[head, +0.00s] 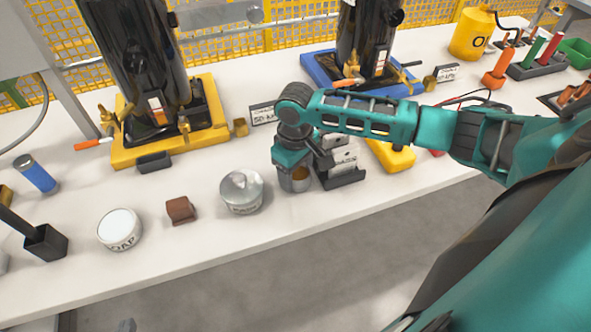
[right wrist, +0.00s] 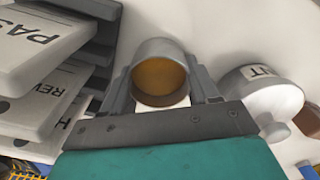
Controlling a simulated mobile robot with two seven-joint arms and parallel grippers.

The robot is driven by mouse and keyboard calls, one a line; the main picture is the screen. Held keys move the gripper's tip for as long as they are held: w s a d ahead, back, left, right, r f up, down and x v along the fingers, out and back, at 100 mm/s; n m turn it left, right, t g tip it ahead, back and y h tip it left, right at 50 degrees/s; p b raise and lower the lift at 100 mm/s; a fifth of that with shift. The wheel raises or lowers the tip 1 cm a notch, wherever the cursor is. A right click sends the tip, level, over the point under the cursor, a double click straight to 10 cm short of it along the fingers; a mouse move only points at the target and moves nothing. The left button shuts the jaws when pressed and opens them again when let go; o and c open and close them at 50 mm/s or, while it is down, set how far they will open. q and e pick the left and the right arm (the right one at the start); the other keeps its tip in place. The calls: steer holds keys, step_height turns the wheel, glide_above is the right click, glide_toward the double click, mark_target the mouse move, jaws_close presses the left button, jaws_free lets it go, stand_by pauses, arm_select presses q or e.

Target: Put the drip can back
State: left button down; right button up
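The drip can (head: 296,180) is a small grey cylinder with an amber inside, at the front of the white table between a lidded tin and a card holder. In the right wrist view the drip can (right wrist: 160,70) sits between the two fingers of my right gripper (right wrist: 165,92), which appear to touch it on both sides. My right gripper (head: 294,168) points down over it. I cannot tell whether the can touches the table. A small grey piece (head: 126,325) at the bottom edge may be my left gripper; its fingers are not distinguishable.
The lidded tin (head: 241,193) stands close left of the can and the card holder (head: 343,178) close right. Behind are black cylinders on a yellow base (head: 205,137) and a blue base (head: 318,72). A brown block (head: 180,210) and white tub (head: 120,229) stand further left.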

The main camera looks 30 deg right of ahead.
steer(key=o, duration=0.4)
arm_select(q)
steer(key=shift+s+a+f, duration=0.15)
steer(key=shift+s+f, duration=0.05)
steer(key=shift+f, duration=0.2)
steer(key=p, duration=0.1)
steer(key=r, duration=0.1)
steer(key=r+p, duration=0.1)
steer(key=shift+s+a+y+p, duration=0.25)
steer(key=shift+a+y+p, duration=0.05)
arm_select(e)
step_height(320, 180, up, 12)
steer(key=shift+r, duration=0.15)
